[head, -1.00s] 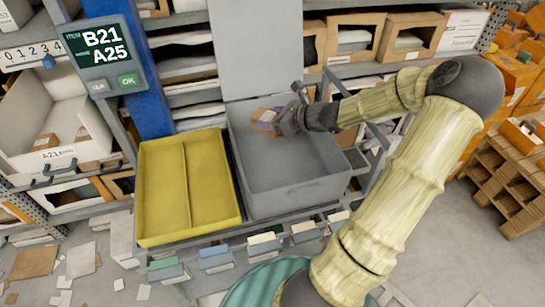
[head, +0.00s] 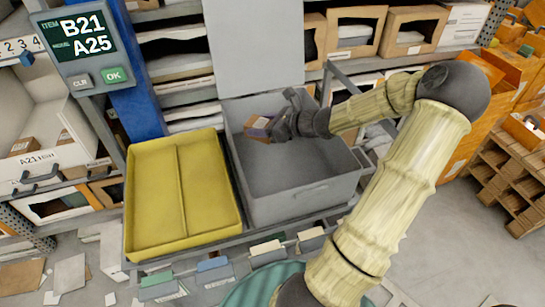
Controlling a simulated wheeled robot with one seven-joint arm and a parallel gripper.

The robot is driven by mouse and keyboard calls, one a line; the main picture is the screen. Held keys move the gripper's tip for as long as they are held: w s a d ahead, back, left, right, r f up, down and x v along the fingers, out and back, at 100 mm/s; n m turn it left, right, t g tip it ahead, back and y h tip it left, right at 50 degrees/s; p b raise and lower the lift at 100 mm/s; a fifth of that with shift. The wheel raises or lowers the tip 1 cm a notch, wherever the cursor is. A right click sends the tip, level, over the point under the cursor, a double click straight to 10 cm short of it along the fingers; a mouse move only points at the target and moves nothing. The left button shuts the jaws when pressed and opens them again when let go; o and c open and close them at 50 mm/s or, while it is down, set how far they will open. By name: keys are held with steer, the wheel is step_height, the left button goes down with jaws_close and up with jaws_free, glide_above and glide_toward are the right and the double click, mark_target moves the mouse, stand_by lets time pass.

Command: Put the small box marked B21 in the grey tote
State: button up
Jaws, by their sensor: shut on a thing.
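A small brown box (head: 257,127) is at the tip of my gripper (head: 270,127), which is shut on it. The marking on the box is too small to read. The grey tote (head: 318,192) stands open in the middle of the view with its tall lid raised at the back. My gripper and the box are over the back left part of the tote, inside its outline in the picture. I cannot tell whether the box touches the tote's floor or wall. My arm reaches in from the right.
A yellow divided tray (head: 180,195) stands left of the tote. A display (head: 85,40) reading B21 and A25 hangs at the upper left. A white bin labelled A21 (head: 40,157) holds small boxes. Shelves with cartons (head: 355,38) are behind, pallets (head: 510,175) at right.

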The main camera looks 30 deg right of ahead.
step_height(320, 180, down, 5)
steer(key=shift+f+b, duration=0.1)
steer(key=shift+b, duration=0.45)
steer(key=shift+w+f+b, duration=0.1)
steer(key=shift+f+b, duration=0.5)
steer(key=shift+f, duration=1.25)
steer(key=shift+f+b, duration=0.5)
steer(key=shift+f, duration=0.1)
steer(key=o, duration=1)
steer(key=shift+r, duration=0.15)
steer(key=shift+r+p, duration=0.55)
steer(key=shift+p, duration=0.05)
steer(key=p+v, duration=0.2)
steer(key=v, duration=1)
steer(key=shift+f+p, duration=0.1)
steer(key=shift+p, duration=0.25)
